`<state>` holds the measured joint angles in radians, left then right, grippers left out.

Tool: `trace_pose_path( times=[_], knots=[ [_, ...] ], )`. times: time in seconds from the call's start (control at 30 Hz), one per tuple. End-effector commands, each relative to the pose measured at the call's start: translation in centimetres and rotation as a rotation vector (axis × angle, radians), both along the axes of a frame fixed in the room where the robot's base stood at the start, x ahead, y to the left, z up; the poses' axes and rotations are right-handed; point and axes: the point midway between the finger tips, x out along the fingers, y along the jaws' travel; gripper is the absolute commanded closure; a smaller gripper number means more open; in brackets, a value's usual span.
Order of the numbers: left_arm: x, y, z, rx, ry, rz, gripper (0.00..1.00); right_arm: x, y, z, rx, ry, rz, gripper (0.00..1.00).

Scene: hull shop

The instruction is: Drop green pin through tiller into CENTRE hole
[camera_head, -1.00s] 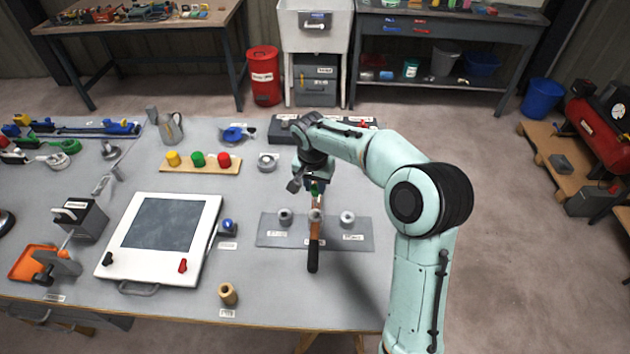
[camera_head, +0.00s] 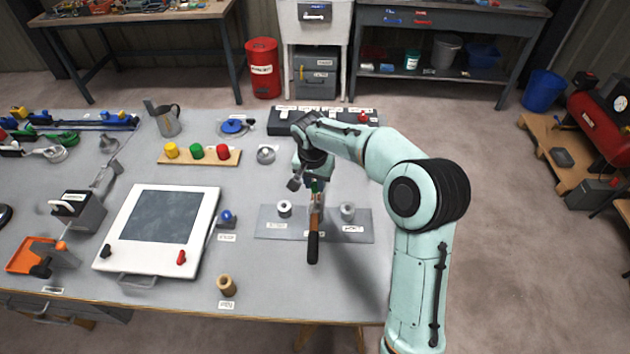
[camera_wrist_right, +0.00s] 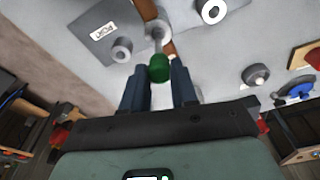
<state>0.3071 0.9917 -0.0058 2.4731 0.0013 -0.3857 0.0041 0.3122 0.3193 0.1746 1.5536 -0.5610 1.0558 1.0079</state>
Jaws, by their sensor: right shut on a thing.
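My right gripper (camera_head: 314,184) is over the far part of the tiller (camera_head: 313,247), which has a wooden shaft and a black grip pointing to the near edge. The gripper is shut on the green pin (camera_wrist_right: 159,67). In the right wrist view its round green head sits between the fingers and its grey shank points at the tiller. I cannot tell how far the shank is in. The tiller lies across the middle of a grey plate (camera_head: 268,226). A left boss (camera_head: 284,208) and a right boss (camera_head: 347,210) show on it; the centre hole is hidden. My left gripper is out of view.
A wooden holder (camera_head: 167,157) bears yellow, green and red knobs behind the plate. A white framed panel (camera_head: 110,262) lies left. A dark box (camera_head: 283,122) stands behind my gripper. A wooden bush (camera_head: 226,286) stands near the front edge. Bench right of it is clear.

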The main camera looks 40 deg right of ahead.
Motion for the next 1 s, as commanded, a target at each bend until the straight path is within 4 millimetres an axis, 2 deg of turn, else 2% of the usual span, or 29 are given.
trace_pose_path(
  times=[1.0],
  knots=[
    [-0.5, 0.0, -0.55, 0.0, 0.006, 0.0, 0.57, 0.01, -0.01, -0.73, 0.001, -0.001, 0.0, 1.0]
  ],
)
